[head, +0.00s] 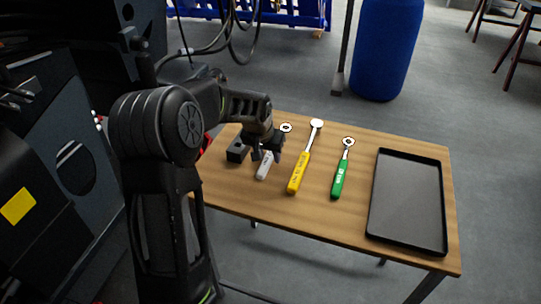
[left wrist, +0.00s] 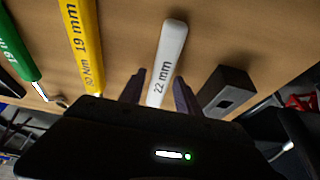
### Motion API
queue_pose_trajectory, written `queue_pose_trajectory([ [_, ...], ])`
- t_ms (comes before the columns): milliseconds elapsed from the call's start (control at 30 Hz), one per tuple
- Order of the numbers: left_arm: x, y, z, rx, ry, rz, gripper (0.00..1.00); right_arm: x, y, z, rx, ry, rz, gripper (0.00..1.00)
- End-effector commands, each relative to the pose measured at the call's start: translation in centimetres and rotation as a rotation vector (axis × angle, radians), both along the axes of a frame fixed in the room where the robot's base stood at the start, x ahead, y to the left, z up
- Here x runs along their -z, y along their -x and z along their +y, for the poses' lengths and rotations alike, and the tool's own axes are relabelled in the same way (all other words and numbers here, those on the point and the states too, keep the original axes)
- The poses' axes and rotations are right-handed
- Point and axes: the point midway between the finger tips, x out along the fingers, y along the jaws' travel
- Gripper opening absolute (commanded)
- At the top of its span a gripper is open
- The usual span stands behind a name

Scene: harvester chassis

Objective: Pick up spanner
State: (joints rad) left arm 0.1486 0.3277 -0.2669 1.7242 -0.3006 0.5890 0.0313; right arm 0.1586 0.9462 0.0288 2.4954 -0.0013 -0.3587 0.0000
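Three spanner-like tools lie on the wooden table. One has a white handle (head: 265,168) marked "22 mm", partly hidden by my arm, with a ring end (head: 286,127) showing beyond it. One is yellow (head: 299,175) and one is green (head: 340,178). My left gripper (head: 266,155) is over the white handle. In the left wrist view my left gripper (left wrist: 159,92) is open, with one finger on each side of the white handle (left wrist: 169,52); I cannot tell whether they touch it. The yellow handle (left wrist: 85,40) and green handle (left wrist: 12,50) are to the left. My right gripper is not in view.
A dark block (head: 237,150) stands left of the white handle, close to the gripper; it also shows in the left wrist view (left wrist: 227,90). A black tray (head: 408,200) lies at the right of the table (head: 230,193). A blue barrel (head: 387,45) stands behind.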

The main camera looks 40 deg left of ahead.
Motion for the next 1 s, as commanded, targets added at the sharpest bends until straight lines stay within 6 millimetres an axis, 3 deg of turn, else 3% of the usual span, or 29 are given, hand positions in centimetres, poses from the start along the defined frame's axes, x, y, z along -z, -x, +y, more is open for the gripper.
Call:
queue_pose_trajectory([
  [467, 0.00, -0.01, 0.00, 0.000, 0.000, 0.000, 0.00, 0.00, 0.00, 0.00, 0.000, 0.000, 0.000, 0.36],
  [1000, -0.01, -0.01, 0.00, 0.000, 0.000, 0.000, 0.00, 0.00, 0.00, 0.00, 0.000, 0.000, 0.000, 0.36],
])
